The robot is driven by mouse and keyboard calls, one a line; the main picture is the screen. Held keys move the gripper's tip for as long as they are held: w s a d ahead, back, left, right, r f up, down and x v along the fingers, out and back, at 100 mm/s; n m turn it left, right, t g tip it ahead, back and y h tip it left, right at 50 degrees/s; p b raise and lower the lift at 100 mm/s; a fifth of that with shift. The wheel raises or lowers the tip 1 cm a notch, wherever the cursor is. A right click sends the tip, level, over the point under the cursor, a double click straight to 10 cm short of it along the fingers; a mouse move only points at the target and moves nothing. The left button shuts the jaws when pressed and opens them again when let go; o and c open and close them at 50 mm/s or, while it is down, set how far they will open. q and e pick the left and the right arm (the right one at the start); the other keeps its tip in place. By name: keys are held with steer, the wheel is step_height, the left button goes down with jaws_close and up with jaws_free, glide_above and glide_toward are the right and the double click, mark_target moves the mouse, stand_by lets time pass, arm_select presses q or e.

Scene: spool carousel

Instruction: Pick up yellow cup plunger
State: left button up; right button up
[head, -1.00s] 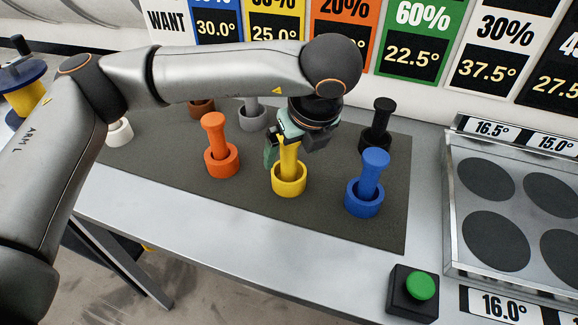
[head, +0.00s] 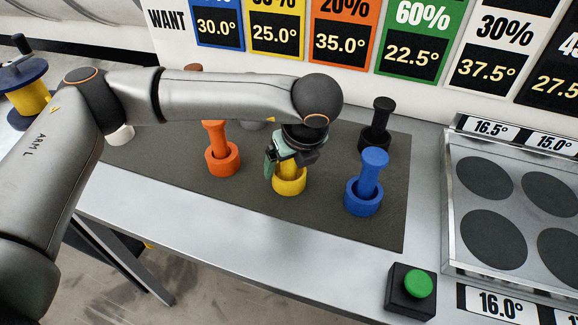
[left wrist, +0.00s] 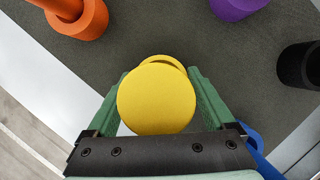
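The yellow cup plunger (head: 288,168) stands in its yellow ring-shaped cup (head: 290,187) on the dark mat. In the left wrist view its round top (left wrist: 156,98) fills the middle and hides most of the stem and cup below. My left gripper (head: 288,155) points down over the plunger. Its green fingers (left wrist: 158,85) are apart, one on either side of the plunger. No clear grip shows. My right gripper is in neither view.
On the mat (head: 270,220), an orange plunger (head: 218,150) stands left, a blue one (head: 368,180) right and a black one (head: 377,125) behind right. A purple piece (left wrist: 236,7) shows in the wrist view. A green button (head: 418,284) sits at front right.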

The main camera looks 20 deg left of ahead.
arm_select(q)
steer(key=c, duration=0.8)
